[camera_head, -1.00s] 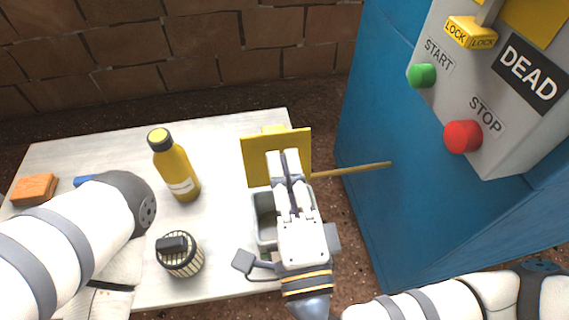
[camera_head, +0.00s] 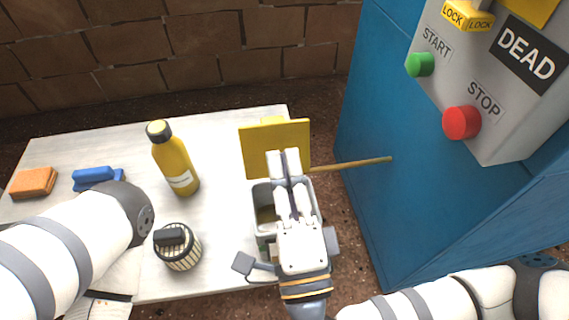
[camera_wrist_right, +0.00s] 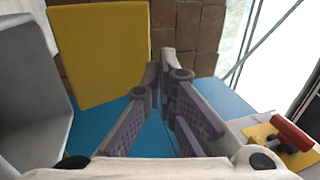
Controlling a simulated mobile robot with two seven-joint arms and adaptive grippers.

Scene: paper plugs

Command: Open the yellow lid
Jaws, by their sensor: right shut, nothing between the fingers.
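The yellow lid (camera_head: 255,150) stands upright at the far side of a grey box (camera_head: 259,192) on the table's right edge, leaving the box open at the top. In the right wrist view the lid (camera_wrist_right: 98,55) is at the upper left, beside a grey box wall (camera_wrist_right: 28,95). My right gripper (camera_head: 283,153) is shut and empty. In the head view it overlaps the lid's lower part and covers some of the box. The wrist view shows the fingers right of the lid; I cannot tell whether they touch it.
A yellow bottle (camera_head: 176,165), a striped dark-topped container (camera_head: 178,250), an orange block (camera_head: 34,182) and a blue object (camera_head: 95,176) stand on the white table (camera_head: 225,150). A thin stick (camera_head: 350,163) lies by the blue cabinet (camera_head: 375,110) at right.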

